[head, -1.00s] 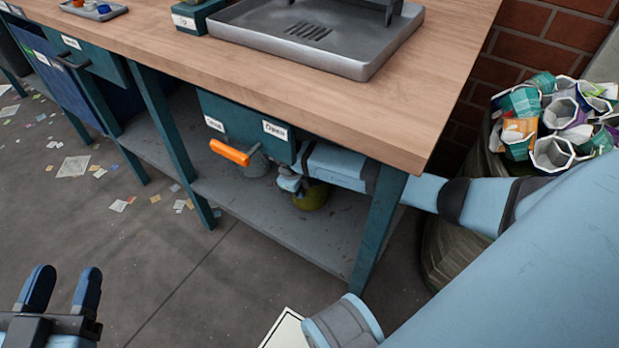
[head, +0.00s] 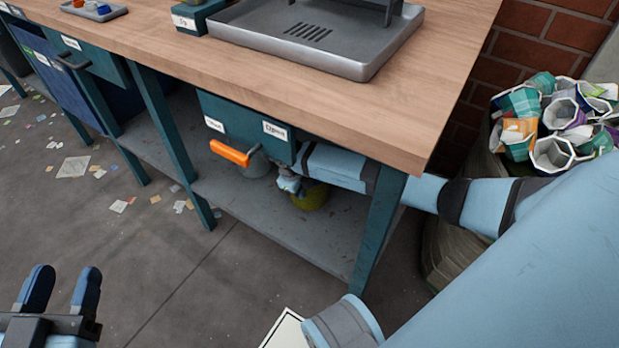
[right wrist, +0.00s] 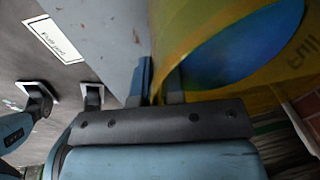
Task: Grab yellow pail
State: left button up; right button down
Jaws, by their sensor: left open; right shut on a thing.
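The yellow pail (head: 312,198) stands on the lower shelf (head: 270,228) under the workbench, partly hidden behind my right gripper and arm. In the right wrist view the yellow pail (right wrist: 180,50) is large and close, with a blue oval on its side. My right gripper (head: 288,183) reaches in under the bench from the right. Its fingers (right wrist: 158,92) are shut on the pail's yellow edge. My left gripper (head: 62,290) is open and empty at the lower left, over the floor and away from the bench.
A bench leg (head: 378,228) stands close to my right arm. A full sack (head: 455,240) of cups is at the right. Paper scraps litter the floor.

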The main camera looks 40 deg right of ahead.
pick_arm(q)
jog(key=shift+s+f, duration=0.15)
jog(key=shift+f, duration=0.15)
pick_arm(e)
jog(key=shift+w, duration=0.1)
jog(key=shift+r, duration=0.1)
